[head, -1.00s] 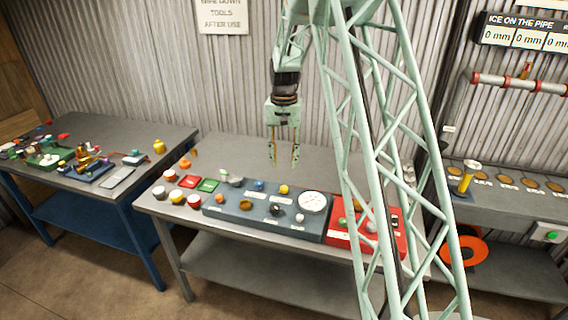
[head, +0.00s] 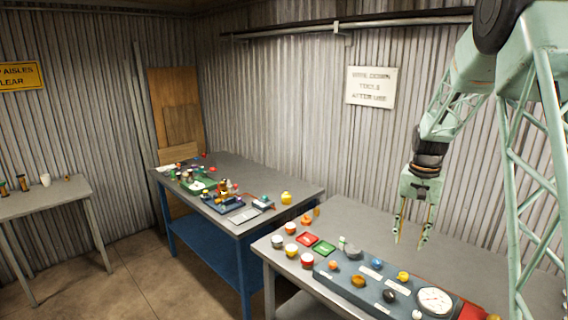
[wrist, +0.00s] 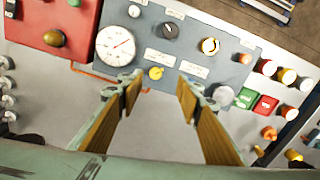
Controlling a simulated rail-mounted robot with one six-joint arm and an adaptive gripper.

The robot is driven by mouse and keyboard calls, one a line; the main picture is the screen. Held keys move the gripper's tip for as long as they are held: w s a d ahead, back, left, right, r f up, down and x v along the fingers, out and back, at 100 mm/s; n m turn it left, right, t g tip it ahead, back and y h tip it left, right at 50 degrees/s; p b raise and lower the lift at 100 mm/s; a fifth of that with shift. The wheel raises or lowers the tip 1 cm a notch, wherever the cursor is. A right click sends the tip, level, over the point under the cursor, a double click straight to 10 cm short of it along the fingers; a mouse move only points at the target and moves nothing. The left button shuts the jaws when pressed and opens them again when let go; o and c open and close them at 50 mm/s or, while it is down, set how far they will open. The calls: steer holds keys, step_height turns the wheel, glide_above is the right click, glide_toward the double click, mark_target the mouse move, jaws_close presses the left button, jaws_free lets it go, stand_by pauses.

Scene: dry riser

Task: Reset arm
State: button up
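My gripper (head: 411,238) hangs from my pale green arm above the grey workbench (head: 345,218), fingers pointing down. The fingers stand apart with nothing between them. In the wrist view my gripper (wrist: 158,100) shows two wood-coloured finger pads with a clear gap over bare bench. Beyond the fingertips lies the grey-blue panel (wrist: 185,35) with a white round gauge (wrist: 115,46) and several knobs, including a yellow knob (wrist: 156,73). The fingers touch nothing that I can see.
A red panel (wrist: 50,28) adjoins the grey-blue one. A blue-legged table (head: 262,215) with cluttered parts stands further left. A small side table (head: 60,195) is at far left.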

steer(key=s+a+r+n+t+b, duration=0.1)
steer(key=s+a+r+n, duration=0.1)
steer(key=s+a+r, duration=0.7)
steer(key=s+a+r+n+t+b, duration=0.1)
steer(key=s+a+r, duration=0.3)
steer(key=s+r, duration=0.75)
steer(key=s+a+n, duration=0.1)
steer(key=s+a, duration=0.1)
steer(key=s, duration=0.8)
steer(key=s+a+f+n+t+b, duration=0.1)
steer(key=s+a, duration=0.2)
steer(key=s, duration=0.7)
steer(key=s+a+f+n+b, duration=0.1)
steer(key=s+a, duration=0.1)
steer(key=s, duration=0.9)
steer(key=shift+a+n+t, duration=0.3)
steer(key=shift+a+n, duration=0.05)
steer(key=shift+n, duration=0.05)
steer(key=shift+o, duration=0.7)
